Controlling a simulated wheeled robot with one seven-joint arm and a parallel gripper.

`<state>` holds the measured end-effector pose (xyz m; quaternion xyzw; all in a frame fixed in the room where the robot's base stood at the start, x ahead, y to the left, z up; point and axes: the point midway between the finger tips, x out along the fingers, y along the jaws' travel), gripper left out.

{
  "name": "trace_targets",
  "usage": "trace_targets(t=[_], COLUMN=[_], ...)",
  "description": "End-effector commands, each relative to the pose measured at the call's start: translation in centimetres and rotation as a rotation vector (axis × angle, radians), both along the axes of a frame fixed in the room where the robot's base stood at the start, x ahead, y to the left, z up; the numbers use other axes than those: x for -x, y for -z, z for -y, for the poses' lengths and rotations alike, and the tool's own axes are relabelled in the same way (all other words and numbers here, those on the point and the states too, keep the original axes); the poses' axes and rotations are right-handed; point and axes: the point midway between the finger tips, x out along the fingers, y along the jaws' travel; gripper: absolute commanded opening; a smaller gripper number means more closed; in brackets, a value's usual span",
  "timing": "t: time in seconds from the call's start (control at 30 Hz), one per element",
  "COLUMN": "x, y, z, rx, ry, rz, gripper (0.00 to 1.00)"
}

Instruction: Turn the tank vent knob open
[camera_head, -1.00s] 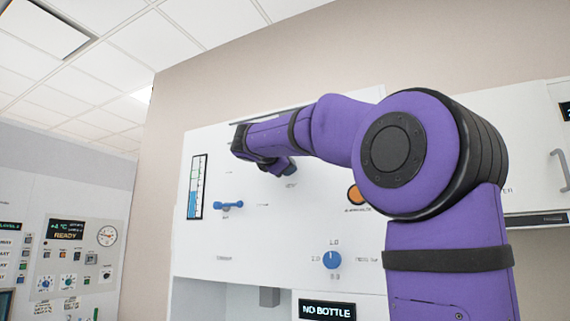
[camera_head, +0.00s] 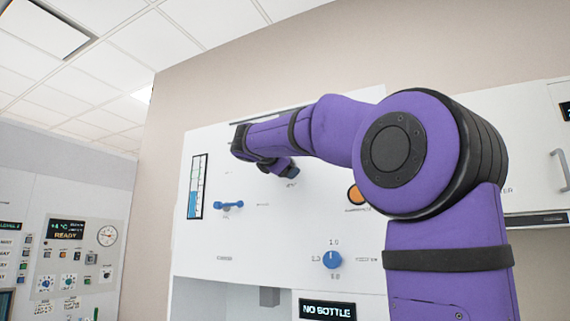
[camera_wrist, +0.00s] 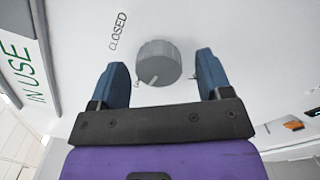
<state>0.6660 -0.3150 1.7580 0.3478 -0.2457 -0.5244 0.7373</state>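The vent knob is a round grey knob (camera_wrist: 158,62) on a white panel in the wrist view. A short pale pointer mark shows on its lower edge, turned away from the printed word CLOSED (camera_wrist: 117,31) at its upper left. Another small label (camera_wrist: 136,81) at its lower left is too small to read. My gripper (camera_wrist: 160,69) is open, with one blue finger on each side of the knob and a visible gap to both. In the head view my gripper (camera_head: 287,171) is at the upper panel, where I cannot make out the knob clearly.
The panel (camera_head: 215,245) also carries a blue lever (camera_head: 228,205), a level gauge (camera_head: 197,187), an orange button (camera_head: 355,194) and a blue dial (camera_head: 332,260). A NO BOTTLE display (camera_head: 327,310) is below. A green IN USE sign (camera_wrist: 27,65) is at the left.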

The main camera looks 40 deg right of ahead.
Motion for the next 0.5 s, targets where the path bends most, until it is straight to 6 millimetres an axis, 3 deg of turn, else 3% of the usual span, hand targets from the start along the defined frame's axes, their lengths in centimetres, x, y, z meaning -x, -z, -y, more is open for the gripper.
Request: trace_targets(t=[0.27, 0.5], x=[0.1, 1.0], y=[-0.1, -0.2], z=[-0.1, -2.9], rx=[0.001, 0.001], ry=[0.0, -0.003], rz=[0.002, 0.004], gripper=[0.71, 0.71])
